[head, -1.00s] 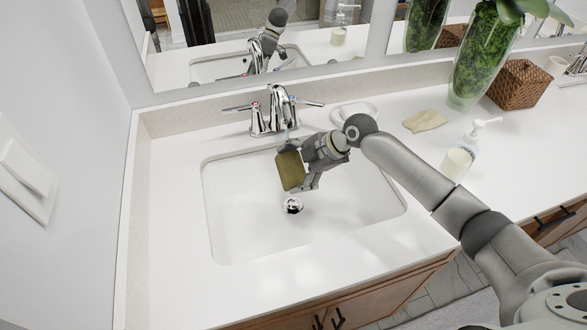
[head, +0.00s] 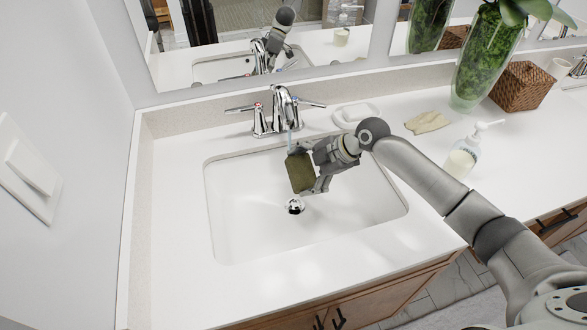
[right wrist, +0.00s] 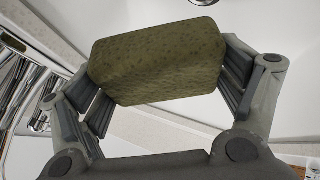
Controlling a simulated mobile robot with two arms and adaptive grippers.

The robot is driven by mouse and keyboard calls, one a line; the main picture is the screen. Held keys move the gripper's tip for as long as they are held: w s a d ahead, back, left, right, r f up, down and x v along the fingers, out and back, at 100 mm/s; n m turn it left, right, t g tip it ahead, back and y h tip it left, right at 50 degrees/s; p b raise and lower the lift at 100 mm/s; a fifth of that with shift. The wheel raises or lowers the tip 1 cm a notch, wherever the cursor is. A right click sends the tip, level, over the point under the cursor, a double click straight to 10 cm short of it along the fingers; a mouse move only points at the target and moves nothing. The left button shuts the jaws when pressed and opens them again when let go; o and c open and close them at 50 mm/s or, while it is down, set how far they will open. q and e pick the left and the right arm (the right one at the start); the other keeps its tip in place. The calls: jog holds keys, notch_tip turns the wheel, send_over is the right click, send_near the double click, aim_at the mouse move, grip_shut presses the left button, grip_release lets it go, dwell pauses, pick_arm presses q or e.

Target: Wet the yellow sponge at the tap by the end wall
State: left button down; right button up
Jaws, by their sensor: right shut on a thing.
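My right gripper (head: 318,166) is shut on the sponge (head: 300,174) and holds it over the sink basin. The sponge is a dark olive yellow with darker speckles, tilted, with its upper end just below the spout. The chrome tap (head: 275,112) stands behind the basin, near the end wall on the left. In the right wrist view the sponge (right wrist: 158,62) sits between both fingers (right wrist: 166,92). My left gripper is out of view.
The white basin (head: 250,215) is otherwise empty, with a chrome drain (head: 296,206).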

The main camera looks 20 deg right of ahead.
jog(key=s+d+p, duration=0.2)
jog(key=s, duration=0.3)
jog(key=shift+s+d, duration=0.25)
jog(key=shift+s, duration=0.1)
dwell(1.2)
jog(key=s+d+r+p, duration=0.2)
jog(key=s+r+p, duration=0.2)
jog(key=shift+s+p, duration=0.3)
dwell(0.8)
